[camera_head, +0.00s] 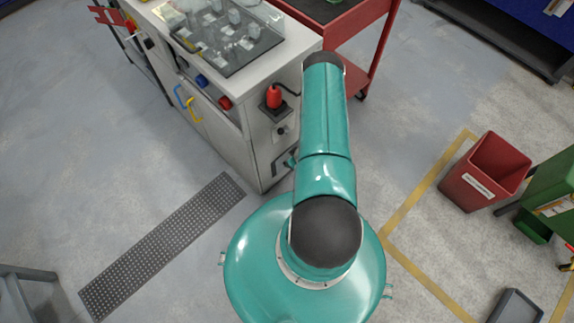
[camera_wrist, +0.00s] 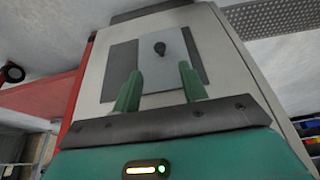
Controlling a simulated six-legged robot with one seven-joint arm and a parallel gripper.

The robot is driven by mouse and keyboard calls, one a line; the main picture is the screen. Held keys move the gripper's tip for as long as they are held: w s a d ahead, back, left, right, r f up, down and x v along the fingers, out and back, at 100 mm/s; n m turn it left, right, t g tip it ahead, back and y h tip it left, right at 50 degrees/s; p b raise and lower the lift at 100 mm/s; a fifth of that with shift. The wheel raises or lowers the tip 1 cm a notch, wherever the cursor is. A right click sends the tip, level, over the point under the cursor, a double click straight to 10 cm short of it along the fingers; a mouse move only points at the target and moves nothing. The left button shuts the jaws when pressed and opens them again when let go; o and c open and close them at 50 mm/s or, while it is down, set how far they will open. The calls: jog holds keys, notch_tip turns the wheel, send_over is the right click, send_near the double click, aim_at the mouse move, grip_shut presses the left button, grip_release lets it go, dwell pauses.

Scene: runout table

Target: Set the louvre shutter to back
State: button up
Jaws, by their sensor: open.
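In the wrist view, my gripper (camera_wrist: 159,69) has its two green fingers spread apart with nothing between them. Beyond the fingertips is a light grey plate (camera_wrist: 160,72) with a small dark knob (camera_wrist: 160,48) near its upper middle. The plate lies over a darker grey panel (camera_wrist: 118,62) on a pale cabinet face. This plate may be the louvre shutter, but I cannot make out slats or any position marking. The fingers appear apart from the knob, which is above the gap between them. In the head view, my arm hides most of the gripper.
The pale cabinet (camera_head: 235,150) carries clear-covered equipment on top and a red fitting (camera_head: 273,97) on its side. A red cart (camera_head: 340,30) stands behind it. A red bin (camera_head: 487,170) is at the right. Floor is open left, around a perforated strip (camera_head: 160,245).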

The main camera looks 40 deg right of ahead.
jog(key=x, duration=0.9)
jog(key=shift+f, duration=0.1)
jog(key=shift+c, duration=0.2)
grip_shut()
